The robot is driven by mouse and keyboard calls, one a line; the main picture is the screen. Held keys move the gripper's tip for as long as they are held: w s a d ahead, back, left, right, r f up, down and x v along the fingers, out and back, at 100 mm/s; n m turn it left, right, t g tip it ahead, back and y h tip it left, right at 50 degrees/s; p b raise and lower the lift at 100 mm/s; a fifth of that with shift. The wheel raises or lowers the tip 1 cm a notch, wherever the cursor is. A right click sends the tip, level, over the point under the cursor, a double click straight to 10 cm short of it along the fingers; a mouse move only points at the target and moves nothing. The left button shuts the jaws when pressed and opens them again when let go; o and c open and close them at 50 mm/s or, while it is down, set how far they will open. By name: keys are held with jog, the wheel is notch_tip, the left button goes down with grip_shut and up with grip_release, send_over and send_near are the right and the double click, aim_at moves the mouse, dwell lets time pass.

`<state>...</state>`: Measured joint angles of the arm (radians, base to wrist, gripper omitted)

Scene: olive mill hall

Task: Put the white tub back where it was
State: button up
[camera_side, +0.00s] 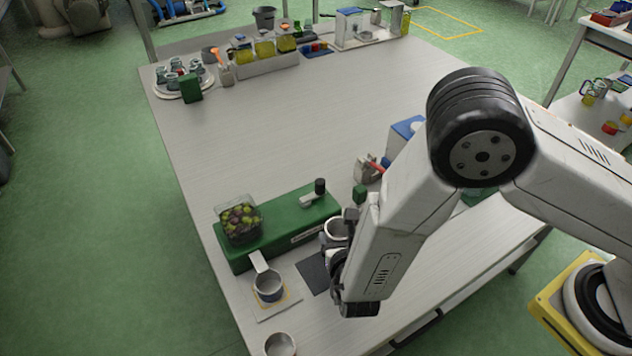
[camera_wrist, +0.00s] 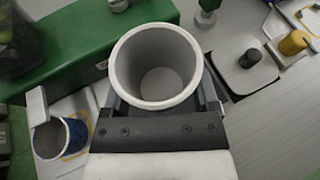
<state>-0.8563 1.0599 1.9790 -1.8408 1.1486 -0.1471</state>
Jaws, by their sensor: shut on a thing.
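The white tub (camera_wrist: 157,88) is an empty, round, open-topped cup, seen from above in the wrist view. My gripper (camera_side: 335,238) is shut on it, with one finger on each side. In the side view the tub (camera_side: 338,228) shows just right of the green machine base, partly hidden by my gripper. It looks roughly upright. I cannot tell whether its bottom touches anything. A dark mat (camera_side: 313,273) lies on the table just below and left of my gripper.
The green base (camera_side: 288,232) carries a clear box of olives (camera_side: 239,219). A handled pot (camera_side: 268,286) stands on a yellow-marked square, and another pale cup (camera_side: 280,345) stands at the front edge. The table's middle (camera_side: 290,130) is clear; several containers stand along the back.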

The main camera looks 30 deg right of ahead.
jog(key=shift+f, duration=1.9)
jog(key=shift+f, duration=1.75)
jog(key=shift+f, duration=0.15)
jog(key=o, duration=1.2)
jog(key=shift+s+a+r, duration=0.25)
jog(key=shift+s+r, duration=0.1)
jog(key=shift+s, duration=0.1)
jog(key=shift+v, duration=3.2)
